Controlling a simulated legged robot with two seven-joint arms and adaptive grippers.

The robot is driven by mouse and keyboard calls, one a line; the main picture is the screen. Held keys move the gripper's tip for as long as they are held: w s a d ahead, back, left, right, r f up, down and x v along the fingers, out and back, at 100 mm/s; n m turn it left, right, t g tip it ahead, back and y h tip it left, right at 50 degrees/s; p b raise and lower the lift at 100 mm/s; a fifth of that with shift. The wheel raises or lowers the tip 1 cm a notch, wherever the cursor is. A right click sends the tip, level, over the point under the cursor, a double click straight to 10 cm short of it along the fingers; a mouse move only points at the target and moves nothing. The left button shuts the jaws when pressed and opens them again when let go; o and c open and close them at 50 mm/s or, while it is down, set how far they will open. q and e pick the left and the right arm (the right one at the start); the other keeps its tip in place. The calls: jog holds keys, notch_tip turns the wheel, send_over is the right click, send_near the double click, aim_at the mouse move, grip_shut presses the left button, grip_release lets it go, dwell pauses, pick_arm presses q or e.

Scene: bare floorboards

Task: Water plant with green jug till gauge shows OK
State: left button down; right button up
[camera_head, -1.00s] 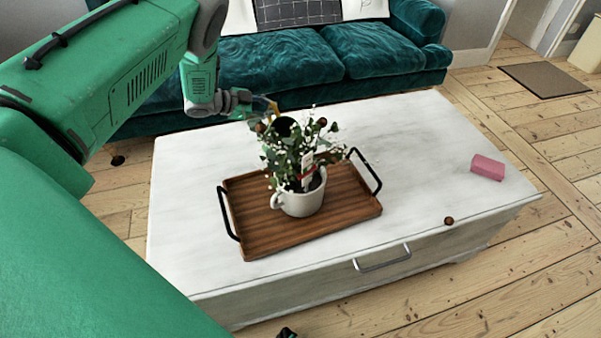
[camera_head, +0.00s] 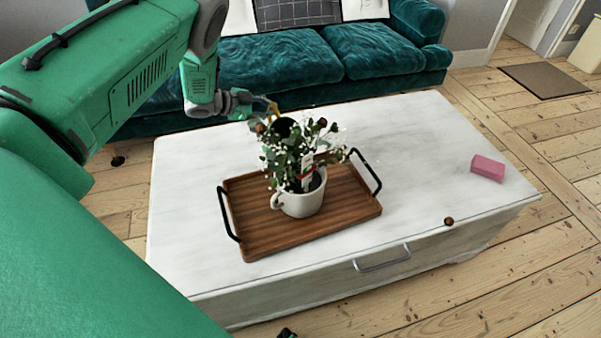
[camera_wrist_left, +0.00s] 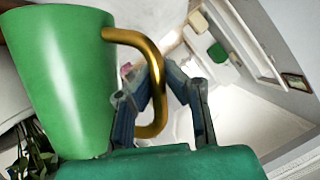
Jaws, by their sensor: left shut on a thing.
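The green jug (camera_wrist_left: 62,80) with a gold handle (camera_wrist_left: 152,75) fills the left of the left wrist view. My left gripper (camera_wrist_left: 160,90) is shut on the gold handle. In the head view my left gripper (camera_head: 262,104) is at the back of the plant, and the jug (camera_head: 283,128) is tilted behind the leaves, mostly hidden. The plant (camera_head: 295,150) stands in a white cup-like pot (camera_head: 300,203) on a wooden tray (camera_head: 255,235). A white gauge with a red mark (camera_head: 307,172) sticks up in the pot; its reading is too small to tell.
The tray has black handles and sits on a white table (camera_head: 420,150). A teal sofa (camera_head: 330,60) stands behind. The table's right side is mostly clear.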

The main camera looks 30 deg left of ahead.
dwell(0.5)
pick_arm(q)
jog(key=shift+w+a+f+b, duration=0.2)
jog(key=shift+a+f+b, duration=0.15)
jog(key=shift+f+b, duration=0.3)
jog(key=w+a+f+n+g+h+b, duration=0.1)
jog(key=w+a+f+n+h+b, duration=0.2)
jog(key=b, duration=1.1)
notch_tip(320, 180, down, 3)
jog(key=shift+a+r+n+b, duration=0.1)
jog(key=shift+a+n+b, duration=0.2)
jog(key=shift+a+n, duration=0.65)
jog(key=shift+a+m+g, duration=0.25)
jog(key=shift+g, duration=0.05)
dwell(1.7)
